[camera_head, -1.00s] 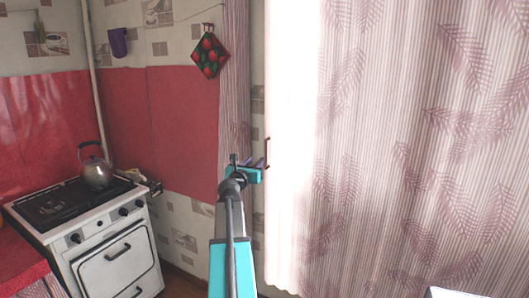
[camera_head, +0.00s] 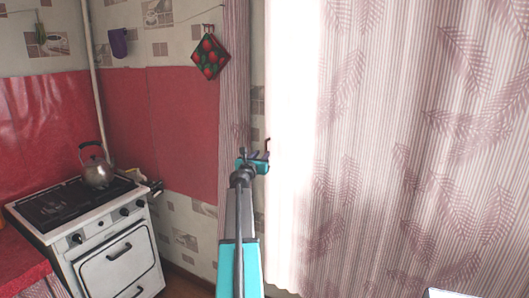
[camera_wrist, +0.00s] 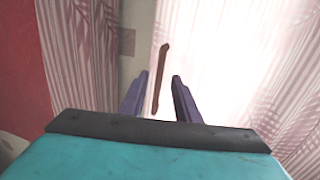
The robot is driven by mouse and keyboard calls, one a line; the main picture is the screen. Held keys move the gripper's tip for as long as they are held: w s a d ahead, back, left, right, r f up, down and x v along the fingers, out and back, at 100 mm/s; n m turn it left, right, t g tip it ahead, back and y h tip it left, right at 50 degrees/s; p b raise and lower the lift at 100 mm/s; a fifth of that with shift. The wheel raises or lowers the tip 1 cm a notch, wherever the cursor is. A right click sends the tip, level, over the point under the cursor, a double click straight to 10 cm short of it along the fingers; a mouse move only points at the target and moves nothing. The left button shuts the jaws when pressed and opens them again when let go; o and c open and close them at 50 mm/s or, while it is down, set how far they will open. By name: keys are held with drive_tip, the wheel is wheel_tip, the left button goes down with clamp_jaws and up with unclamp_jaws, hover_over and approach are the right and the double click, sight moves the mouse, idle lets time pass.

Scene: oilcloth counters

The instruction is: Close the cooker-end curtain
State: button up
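A narrow, gathered pink striped curtain (camera_head: 235,100) hangs at the cooker side of the bright opening; it also shows at the left in the wrist view (camera_wrist: 82,50). A wide leaf-patterned curtain (camera_head: 410,140) hangs to the right. A thin red-brown upright bar (camera_head: 267,146) stands at the left edge of the bright strip; I cannot tell which curtain it belongs to. My gripper (camera_head: 256,155) is open beside the bar. In the wrist view, the bar (camera_wrist: 161,76) appears between the two purple fingers, with no clear contact.
A white cooker (camera_head: 110,248) with a kettle (camera_head: 97,171) stands at the left. A red wall panel (camera_head: 185,130) is behind. A strawberry pot holder (camera_head: 209,57) hangs left of the narrow curtain. A light-coloured object's edge (camera_head: 460,293) shows at the bottom right.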

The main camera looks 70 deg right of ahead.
drive_tip(key=shift+w+d+p, duration=0.15)
drive_tip(key=shift+d+p, duration=0.2)
drive_tip(key=shift+d, duration=1.95)
clamp_jaws()
